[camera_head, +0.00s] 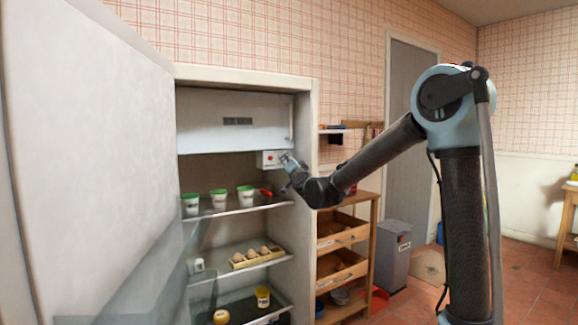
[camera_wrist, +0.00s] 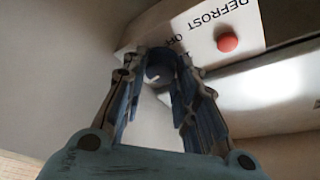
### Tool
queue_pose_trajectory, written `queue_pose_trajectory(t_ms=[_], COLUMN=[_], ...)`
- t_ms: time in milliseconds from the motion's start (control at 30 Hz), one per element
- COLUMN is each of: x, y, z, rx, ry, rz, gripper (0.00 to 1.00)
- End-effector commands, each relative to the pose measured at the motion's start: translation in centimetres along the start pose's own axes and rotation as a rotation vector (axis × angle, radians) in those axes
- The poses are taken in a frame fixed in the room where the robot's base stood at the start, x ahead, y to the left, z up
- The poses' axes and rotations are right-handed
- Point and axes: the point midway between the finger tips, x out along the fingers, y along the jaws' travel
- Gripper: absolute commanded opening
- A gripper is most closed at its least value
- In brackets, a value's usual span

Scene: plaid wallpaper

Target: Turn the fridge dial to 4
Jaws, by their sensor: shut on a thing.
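The fridge (camera_head: 308,140) stands open, its door (camera_head: 95,170) swung out to the left. The white control box (camera_head: 261,157) is on the upper right inner wall, under the freezer flap. In the wrist view the box (camera_wrist: 200,28) shows "DEFROST", "OFF" and a red button (camera_wrist: 228,42). The dark dial (camera_wrist: 158,68) with a pale mark sits between the fingers of my gripper (camera_wrist: 160,75), which is shut on it. Most of the dial's scale is hidden, so I cannot read its setting. The head view shows my gripper (camera_head: 287,162) at the box.
Several white-and-green cups (camera_head: 219,199) stand on the shelf just below my gripper, near a red item (camera_head: 266,192). An egg carton (camera_head: 258,257) is on the shelf below. A wooden cabinet (camera_head: 345,232) and grey bin (camera_head: 391,255) stand to the right.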

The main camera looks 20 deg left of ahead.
Motion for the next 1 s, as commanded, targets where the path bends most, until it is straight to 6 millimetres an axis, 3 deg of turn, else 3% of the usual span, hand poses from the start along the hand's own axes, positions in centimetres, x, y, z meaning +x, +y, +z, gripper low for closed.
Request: queue_pose_trajectory(t_ms=[300, 333, 367, 767, 1000], x=[0.0, 0.0, 0.0, -0.1, -2.6], y=[0.3, 0.3, 0.3, 0.0, 0.0], z=[-0.3, -0.3, -0.3, 0.0, 0.1], rx=[0.002, 0.002, 0.001, 0.001, 0.002], ry=[0.006, 0.006, 0.005, 0.0, -0.001], rz=[0.004, 0.004, 0.004, 0.001, 0.0], gripper=[0.03, 0.29, 0.36, 0.36, 0.36])
